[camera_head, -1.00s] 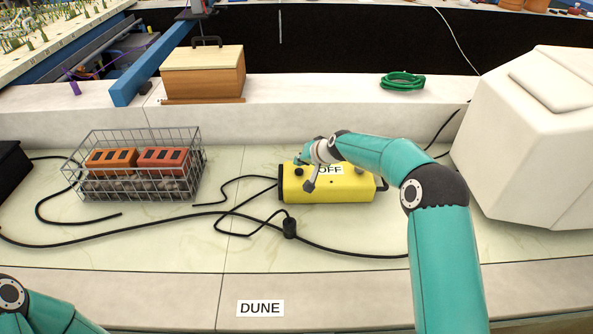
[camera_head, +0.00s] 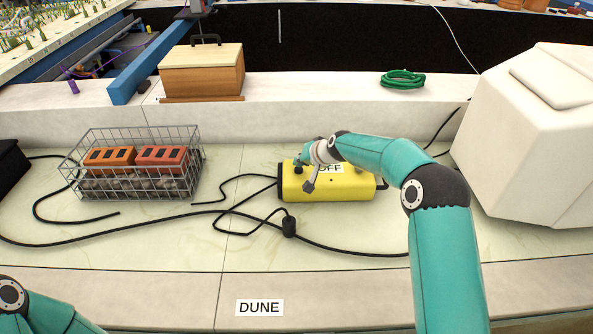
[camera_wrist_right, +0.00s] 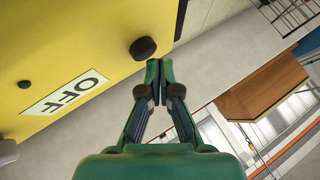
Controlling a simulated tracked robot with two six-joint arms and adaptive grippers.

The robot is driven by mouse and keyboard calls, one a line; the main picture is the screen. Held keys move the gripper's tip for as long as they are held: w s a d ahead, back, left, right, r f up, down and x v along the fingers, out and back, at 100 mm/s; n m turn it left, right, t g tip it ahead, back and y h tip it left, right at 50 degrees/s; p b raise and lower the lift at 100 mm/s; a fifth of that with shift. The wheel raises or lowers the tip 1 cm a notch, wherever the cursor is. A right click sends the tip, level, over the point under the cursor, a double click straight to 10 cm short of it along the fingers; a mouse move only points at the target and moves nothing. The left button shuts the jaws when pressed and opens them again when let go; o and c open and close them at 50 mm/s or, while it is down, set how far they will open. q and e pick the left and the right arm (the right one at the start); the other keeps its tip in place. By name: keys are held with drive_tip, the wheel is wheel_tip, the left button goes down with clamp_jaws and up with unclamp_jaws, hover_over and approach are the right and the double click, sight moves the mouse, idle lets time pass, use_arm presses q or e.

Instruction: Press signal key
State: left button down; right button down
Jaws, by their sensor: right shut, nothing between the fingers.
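The yellow box (camera_head: 345,188) lies on the pale counter, with an "OFF" label partly hidden behind my right arm. In the right wrist view the box (camera_wrist_right: 60,40) fills the upper left, with the label (camera_wrist_right: 62,92) and a round black button (camera_wrist_right: 143,48). My right gripper (camera_head: 299,161) is at the left end of the box, partly hidden by its own wrist. In the wrist view the right gripper (camera_wrist_right: 159,72) is shut and empty, its tips close to the black button; I cannot tell whether they touch. My left gripper is out of view.
A wire basket (camera_head: 130,190) with orange and red blocks stands left. Black cables (camera_head: 330,250) cross the counter around the box. A large white casing (camera_head: 530,140) stands right. A wooden box (camera_head: 203,75) and green coil (camera_head: 402,79) rest on the back ledge.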

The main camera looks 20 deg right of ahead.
sight(300, 169)
drive_tip(key=shift+f+b, duration=0.5)
drive_tip(key=shift+f, duration=0.05)
idle(0.7)
drive_tip(key=shift+r, duration=0.1)
drive_tip(key=shift+r+p, duration=0.7)
drive_tip(key=shift+r, duration=0.25)
wheel_tip(300, 169, up, 6)
drive_tip(key=p, duration=0.4)
idle(0.4)
